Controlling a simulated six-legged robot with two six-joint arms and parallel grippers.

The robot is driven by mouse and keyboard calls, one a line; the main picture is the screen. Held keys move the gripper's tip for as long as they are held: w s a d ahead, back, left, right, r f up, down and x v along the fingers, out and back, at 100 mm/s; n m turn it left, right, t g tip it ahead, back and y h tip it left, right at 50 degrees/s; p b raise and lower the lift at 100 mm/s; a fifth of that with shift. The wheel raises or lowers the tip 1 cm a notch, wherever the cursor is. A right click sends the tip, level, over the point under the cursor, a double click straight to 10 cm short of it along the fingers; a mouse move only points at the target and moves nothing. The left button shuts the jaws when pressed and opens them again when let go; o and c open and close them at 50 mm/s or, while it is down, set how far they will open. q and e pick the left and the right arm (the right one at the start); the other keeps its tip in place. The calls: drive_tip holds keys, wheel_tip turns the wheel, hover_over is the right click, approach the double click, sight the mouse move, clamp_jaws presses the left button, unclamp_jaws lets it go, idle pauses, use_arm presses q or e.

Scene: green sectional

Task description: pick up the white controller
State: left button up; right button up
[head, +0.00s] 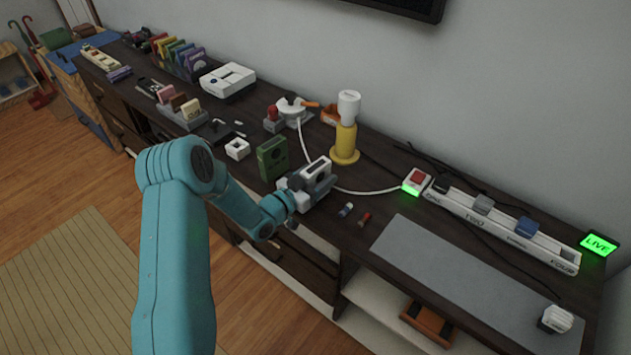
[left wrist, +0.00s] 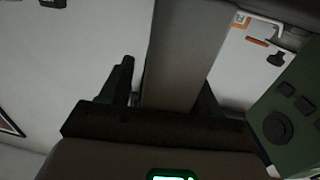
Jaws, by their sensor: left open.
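The white controller (head: 316,171) stands upright on the dark sideboard in the head view, partly hidden by my left gripper (head: 308,186). In the left wrist view a pale slab, which looks like the controller (left wrist: 188,50), runs between the two dark fingers of my left gripper (left wrist: 168,80). The fingers are open, one on each side of it. I cannot tell whether either finger touches it. My right gripper is not in view.
A green controller (head: 272,158) stands close by on the left; its buttons show in the left wrist view (left wrist: 285,115). A yellow lamp (head: 345,140) stands behind. A white cable (head: 365,191) runs past.

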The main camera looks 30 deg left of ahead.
use_arm(q)
clamp_jaws()
drive_tip(key=shift+r, duration=0.1)
wheel_tip(320, 180, up, 20)
idle(0.3)
